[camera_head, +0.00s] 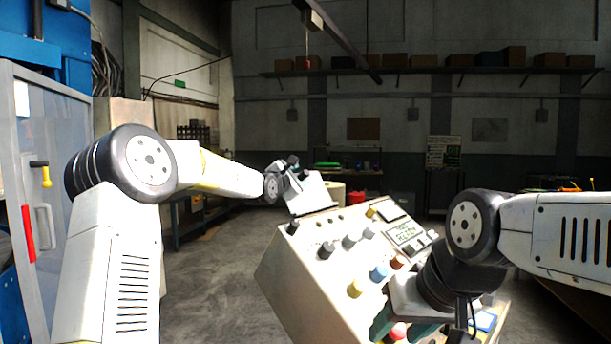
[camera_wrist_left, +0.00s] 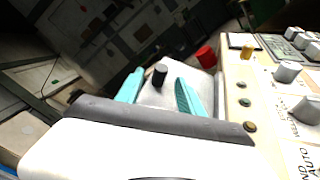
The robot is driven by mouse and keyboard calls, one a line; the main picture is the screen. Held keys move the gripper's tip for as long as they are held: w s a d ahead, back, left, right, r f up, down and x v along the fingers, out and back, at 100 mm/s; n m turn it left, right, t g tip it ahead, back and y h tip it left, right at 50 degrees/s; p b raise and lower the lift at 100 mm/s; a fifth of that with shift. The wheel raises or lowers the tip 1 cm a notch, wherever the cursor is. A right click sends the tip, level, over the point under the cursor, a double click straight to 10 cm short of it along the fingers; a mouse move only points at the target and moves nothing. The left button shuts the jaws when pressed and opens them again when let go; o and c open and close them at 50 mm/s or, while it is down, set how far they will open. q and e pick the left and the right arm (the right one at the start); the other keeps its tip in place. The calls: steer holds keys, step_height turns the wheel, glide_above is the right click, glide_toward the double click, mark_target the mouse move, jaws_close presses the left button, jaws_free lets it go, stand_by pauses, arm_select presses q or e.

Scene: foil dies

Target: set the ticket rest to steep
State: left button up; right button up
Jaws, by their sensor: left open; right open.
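The console (camera_head: 300,268) has a sloped face with knobs and buttons. Beyond its far end is a pale tilted plate (camera_head: 314,193). The left wrist view shows a pale plate (camera_wrist_left: 205,84) with a dark knob (camera_wrist_left: 160,74) on it. It may be the ticket rest, but no label shows this. My left gripper (camera_head: 292,164) is at the console's far end. In the left wrist view its teal fingers (camera_wrist_left: 160,82) are open, on either side of the dark knob; contact cannot be told. My right gripper (camera_head: 402,328) is open above the console's near lower face, around a red button (camera_head: 398,332).
The console carries a small display (camera_head: 405,233), a blue knob (camera_head: 379,272) and a yellow knob (camera_head: 354,289). A red container (camera_head: 357,196) stands behind. A glazed cabinet (camera_head: 50,150) is on the left. The floor (camera_head: 215,285) left of the console is clear.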

mark_target(304, 174)
arm_select(q)
steer(key=x, duration=0.6)
steer(key=shift+w+d+f, duration=0.1)
steer(key=shift+w+d, duration=0.05)
jaws_close()
stand_by(1.3)
